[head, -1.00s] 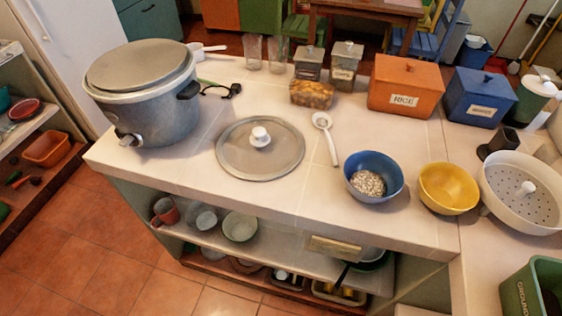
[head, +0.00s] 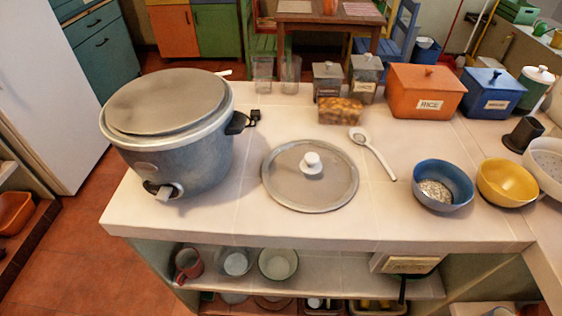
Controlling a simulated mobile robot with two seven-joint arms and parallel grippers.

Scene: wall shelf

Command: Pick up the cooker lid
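The cooker lid (head: 329,184) is a round grey metal disc with a white knob (head: 312,161) in its middle. It lies flat on the pale counter, right of the cooker. The large grey cooker (head: 178,150) stands at the left end of the counter, with a flat grey disc (head: 166,101) over its top and a dark side handle. Neither of my grippers is in the head view.
A white spoon (head: 372,152), a blue bowl (head: 443,201) with grainy contents and a yellow bowl (head: 507,196) are right of the lid. Jars, an orange rice box (head: 427,77) and a blue box (head: 491,105) line the back. The counter's front strip (head: 330,232) is clear.

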